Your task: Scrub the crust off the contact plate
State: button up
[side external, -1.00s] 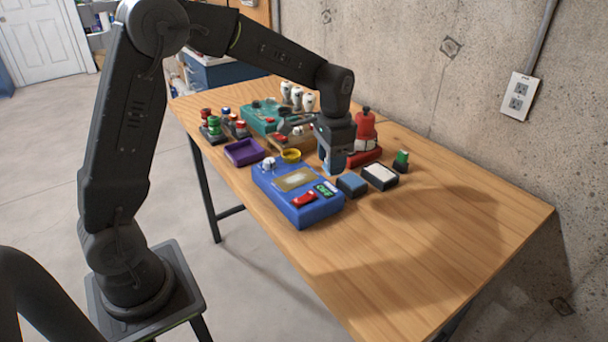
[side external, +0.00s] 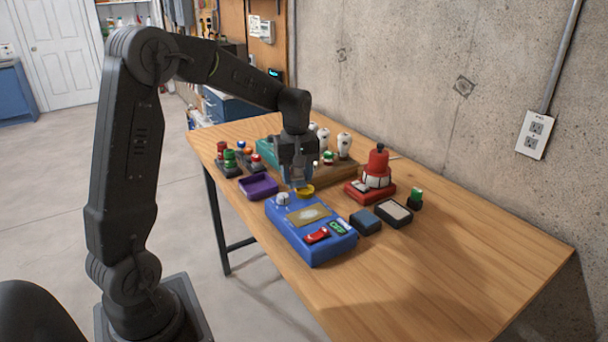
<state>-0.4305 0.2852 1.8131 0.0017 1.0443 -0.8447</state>
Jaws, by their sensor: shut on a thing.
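My gripper (side external: 297,183) points down at the back edge of the blue box. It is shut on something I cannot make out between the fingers. The fingertips are over or against a round yellow piece (side external: 306,192); I cannot tell whether they touch it. The tan contact plate (side external: 298,217) lies on top of the blue box (side external: 314,251), with a pale crust patch (side external: 314,213) near its middle. A white knob (side external: 282,199), a red rocker switch (side external: 316,235) and a green-lettered display (side external: 339,227) are also on the box.
A purple tray (side external: 258,187) is left of my gripper. A blue-topped block (side external: 365,222) and a white-topped block (side external: 394,212) sit right of the box. The table's right side is clear.

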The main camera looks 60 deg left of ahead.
aim_at(321, 221)
notch_tip(321, 221, down, 7)
jog(key=shift+f, duration=0.15)
jog(key=shift+d+f, duration=0.2)
jog(key=shift+d, duration=0.5)
jog(key=shift+c, duration=0.3)
jog(key=shift+d, duration=2.3)
jog(key=shift+w+d, duration=0.15)
jog(key=shift+w, duration=0.45)
jog(key=shift+w+a, duration=0.15)
jog(key=shift+a, duration=3.1)
jog(key=shift+w+d, duration=0.1)
jog(key=shift+w, duration=0.4)
jog(key=shift+w+d, duration=0.2)
jog(key=shift+d, duration=3.05)
notch_tip(321, 221, up, 8)
jog(key=shift+a, duration=0.15)
